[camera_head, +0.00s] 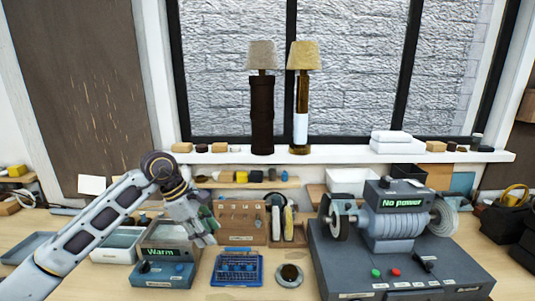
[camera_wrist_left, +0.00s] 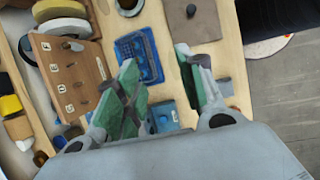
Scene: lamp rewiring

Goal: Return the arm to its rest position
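My left arm reaches in from the left over the bench in the head view. Its gripper (camera_head: 208,222) points down, above the back right of the box with the "Warm" display (camera_head: 164,268) and in front of the wooden peg rack (camera_head: 240,222). In the left wrist view the two green-padded fingers of my left gripper (camera_wrist_left: 160,68) stand apart, with nothing seen held between them. The blue tray (camera_wrist_left: 128,40) shows beyond the fingers. My right arm and gripper are in neither view.
The blue tray (camera_head: 236,282) and a small round dish (camera_head: 289,274) lie at the front middle. A grey grinder reading "No power" (camera_head: 390,222) fills the right. Ear defenders (camera_head: 287,222) stand beside the rack. Two lamps (camera_head: 262,110) (camera_head: 302,92) stand on the sill behind.

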